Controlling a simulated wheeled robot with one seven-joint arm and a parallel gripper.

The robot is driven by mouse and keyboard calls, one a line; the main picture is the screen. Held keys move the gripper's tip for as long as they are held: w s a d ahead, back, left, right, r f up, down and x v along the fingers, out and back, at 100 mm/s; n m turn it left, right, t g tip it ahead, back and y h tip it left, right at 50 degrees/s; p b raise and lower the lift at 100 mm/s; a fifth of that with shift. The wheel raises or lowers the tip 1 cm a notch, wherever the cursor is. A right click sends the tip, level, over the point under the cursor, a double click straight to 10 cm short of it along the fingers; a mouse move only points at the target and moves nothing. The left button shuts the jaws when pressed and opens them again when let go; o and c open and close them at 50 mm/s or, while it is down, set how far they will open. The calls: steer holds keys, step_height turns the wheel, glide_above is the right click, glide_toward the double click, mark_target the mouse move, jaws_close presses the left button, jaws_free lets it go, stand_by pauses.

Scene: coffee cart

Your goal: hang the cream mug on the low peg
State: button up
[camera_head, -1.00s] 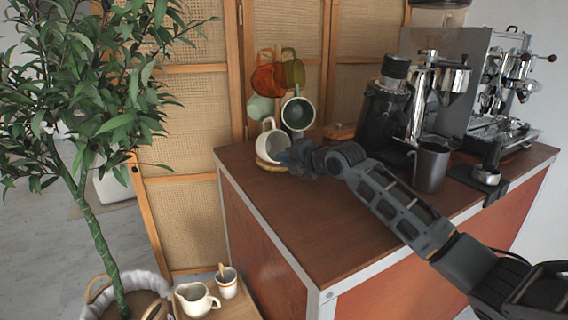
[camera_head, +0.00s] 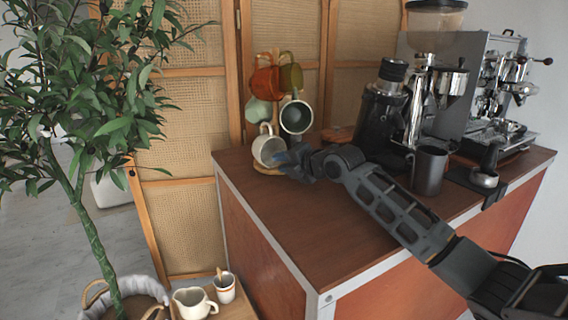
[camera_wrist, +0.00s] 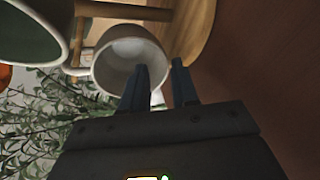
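The cream mug (camera_head: 267,151) is at the low part of the wooden mug tree (camera_head: 276,70), tilted with its mouth toward me and its handle up. It also shows in the wrist view (camera_wrist: 128,56), with its handle on the left close to a short wooden peg (camera_wrist: 82,30). The handle seems to be on that peg, but the contact is not clear. My gripper (camera_wrist: 160,70) is open at the mug's rim. One finger overlaps the mouth and the other is outside the wall, with a gap between them. In the head view my gripper (camera_head: 291,161) is just right of the mug.
A grey-green mug (camera_head: 296,117) hangs just above, with orange (camera_head: 265,82) and olive (camera_head: 290,76) mugs higher up. The black grinder (camera_head: 380,115) and a dark metal cup (camera_head: 429,170) stand to the right. The counter's front (camera_head: 300,225) is clear.

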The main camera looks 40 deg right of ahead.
steer(key=shift+o, duration=0.7)
steer(key=shift+f, duration=0.1)
steer(key=shift+b+v, duration=0.5)
steer(key=shift+v, duration=3.4)
steer(key=shift+s, duration=0.1)
